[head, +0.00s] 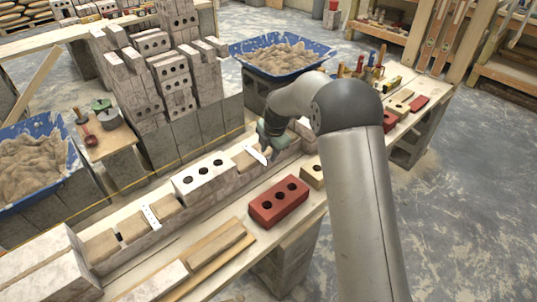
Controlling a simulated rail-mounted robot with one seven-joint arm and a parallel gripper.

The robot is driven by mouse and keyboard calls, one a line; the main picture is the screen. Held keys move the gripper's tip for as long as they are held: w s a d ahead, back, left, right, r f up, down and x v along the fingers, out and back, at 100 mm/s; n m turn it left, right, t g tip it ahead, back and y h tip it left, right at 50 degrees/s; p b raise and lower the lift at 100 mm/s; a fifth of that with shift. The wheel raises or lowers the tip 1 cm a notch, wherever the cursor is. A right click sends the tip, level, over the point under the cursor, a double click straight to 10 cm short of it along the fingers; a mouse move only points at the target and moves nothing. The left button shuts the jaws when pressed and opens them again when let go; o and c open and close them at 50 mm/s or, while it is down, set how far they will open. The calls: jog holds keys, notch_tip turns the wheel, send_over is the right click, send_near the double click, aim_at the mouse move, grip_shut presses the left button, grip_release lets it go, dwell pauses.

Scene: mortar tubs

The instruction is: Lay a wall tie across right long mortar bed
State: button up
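A pale, flat wall tie (256,155) is at the right long mortar bed (242,159), slanting across the line of the wall. My gripper (268,150) is right at this tie, over the wall, reaching in from the right. Its fingertips are small and partly hidden, so I cannot tell whether they grip the tie, or whether the tie touches the mortar. A second wall tie (150,217) with small holes lies across the wall between the left mortar patches (132,229). A white brick with dark holes (203,179) stands between the two tie places.
A red brick (279,202) and a tan brick (313,172) sit on the near plank. Tall block stacks (170,85) rise behind the wall. Blue mortar tubs stand at the left (60,133) and back (325,50). Tools (372,67) stand on the right bench.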

notch_tip(320, 180, up, 15)
jog(key=s+d, duration=0.2)
jog(key=s+d+r+m+p, duration=0.2)
jog(key=s+d+r+m, duration=0.1)
jog(key=s+d+m, duration=0.4)
jog(key=s+d+m+p, duration=0.1)
jog(key=s+d+m, duration=0.3)
jog(key=s+m, duration=0.5)
jog(key=s+d+f+m+g+h+p, duration=0.1)
jog(key=s+d+m, duration=0.3)
jog(key=s+m, duration=0.6)
jog(key=s+p, duration=0.1)
jog(key=s, duration=1)
jog(key=shift+d+f, duration=0.15)
jog(key=shift+f, duration=0.1)
